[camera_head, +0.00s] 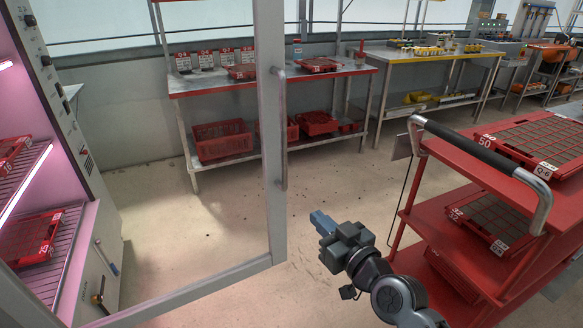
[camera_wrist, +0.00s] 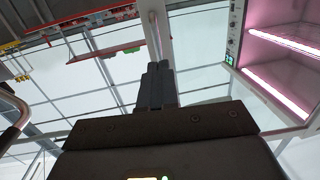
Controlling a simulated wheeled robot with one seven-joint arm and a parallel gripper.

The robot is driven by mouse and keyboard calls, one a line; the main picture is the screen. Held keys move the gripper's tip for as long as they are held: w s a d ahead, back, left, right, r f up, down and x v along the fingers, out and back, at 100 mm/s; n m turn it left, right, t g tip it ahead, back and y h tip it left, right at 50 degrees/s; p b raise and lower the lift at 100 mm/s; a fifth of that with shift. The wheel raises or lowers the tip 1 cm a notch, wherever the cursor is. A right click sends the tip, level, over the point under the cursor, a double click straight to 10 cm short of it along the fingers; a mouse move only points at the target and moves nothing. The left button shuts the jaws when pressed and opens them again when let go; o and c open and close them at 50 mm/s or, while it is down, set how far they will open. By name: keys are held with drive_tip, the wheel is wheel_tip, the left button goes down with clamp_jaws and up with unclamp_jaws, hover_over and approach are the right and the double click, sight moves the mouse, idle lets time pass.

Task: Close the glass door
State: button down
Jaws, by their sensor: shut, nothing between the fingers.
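The glass door (camera_head: 273,180) stands open, its grey frame reaching across the left half of the head view. A long vertical handle (camera_head: 282,130) runs along its free edge. The door belongs to the pink-lit cabinet (camera_head: 95,150) at the left, which also shows at the upper right of the wrist view (camera_wrist: 233,45). My gripper (camera_head: 318,219) is to the right of the door's lower free corner in the picture, apart from the handle. Its fingers are together and empty, also in the wrist view (camera_wrist: 157,70). A pale upright beyond the fingertips may be the door frame.
A red cart (camera_head: 450,205) with a black push bar (camera_head: 480,146) and trays stands close on the right, beside my arm. Steel tables (camera_head: 350,68) with red trays and crates line the back wall. The floor (camera_head: 220,215) behind the door is clear.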

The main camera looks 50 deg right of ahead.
drive_tip(key=w+d+r+p, duration=0.1)
drive_tip(key=w+d, duration=0.4)
drive_tip(key=w, duration=0.3)
drive_tip(key=w+d+r+p, duration=0.1)
drive_tip(key=w+d+p, duration=0.1)
drive_tip(key=w+d, duration=0.3)
drive_tip(key=shift+w+d+r+t+h, duration=0.15)
drive_tip(key=shift+w+d+t+h, duration=0.2)
drive_tip(key=shift+w, duration=1)
